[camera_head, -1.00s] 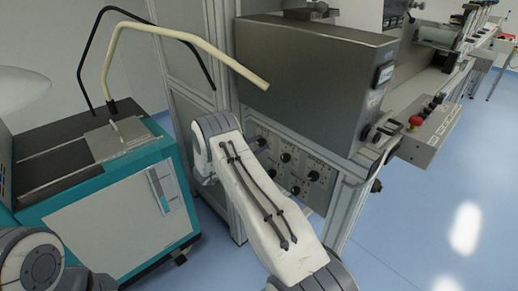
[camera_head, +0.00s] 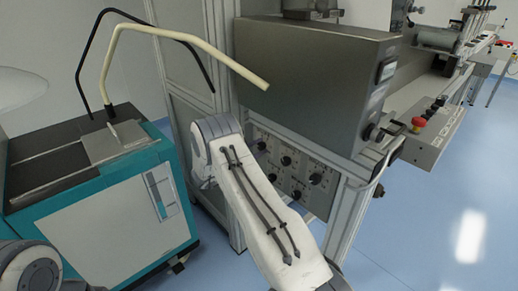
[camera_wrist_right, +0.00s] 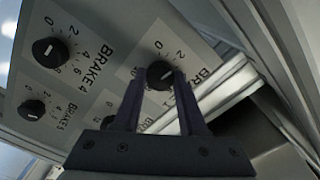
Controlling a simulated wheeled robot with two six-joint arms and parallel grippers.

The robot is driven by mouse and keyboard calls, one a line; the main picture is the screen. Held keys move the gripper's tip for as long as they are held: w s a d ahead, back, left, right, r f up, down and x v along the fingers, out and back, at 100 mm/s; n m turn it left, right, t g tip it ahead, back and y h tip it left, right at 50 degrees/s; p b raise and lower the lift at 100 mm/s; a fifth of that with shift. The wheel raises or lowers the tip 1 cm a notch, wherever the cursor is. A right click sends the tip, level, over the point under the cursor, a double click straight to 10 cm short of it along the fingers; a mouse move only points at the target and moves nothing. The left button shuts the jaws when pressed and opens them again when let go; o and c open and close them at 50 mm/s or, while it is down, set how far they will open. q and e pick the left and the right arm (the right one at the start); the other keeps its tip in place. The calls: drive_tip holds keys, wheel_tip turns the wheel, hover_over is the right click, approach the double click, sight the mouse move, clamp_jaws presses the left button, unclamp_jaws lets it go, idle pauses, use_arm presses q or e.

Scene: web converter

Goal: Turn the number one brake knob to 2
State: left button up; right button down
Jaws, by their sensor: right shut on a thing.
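The grey brake panel (camera_head: 300,174) with several black knobs is on the machine front in the head view. My right arm covers its left part and hides the right gripper there. In the right wrist view, my right gripper (camera_wrist_right: 158,80) is shut on a black round knob (camera_wrist_right: 158,70), with one finger on each side. The knob has a white mark and a printed scale, where 0 and 2 show above it. My left gripper is not in view; only part of the left arm shows at lower left.
Other knobs are close by in the wrist view: the BRAKE 4 knob (camera_wrist_right: 50,52) and another knob (camera_wrist_right: 32,110). A grey box (camera_head: 312,80) overhangs the panel, and a metal frame post (camera_head: 345,215) stands at its right. A teal machine (camera_head: 112,225) stands at left.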

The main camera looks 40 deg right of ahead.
drive_tip(key=shift+a, duration=0.1)
drive_tip(key=shift+c, duration=2.3)
unclamp_jaws()
drive_tip(key=a, duration=1)
drive_tip(key=shift+s+a, duration=0.2)
drive_tip(key=shift+s, duration=0.2)
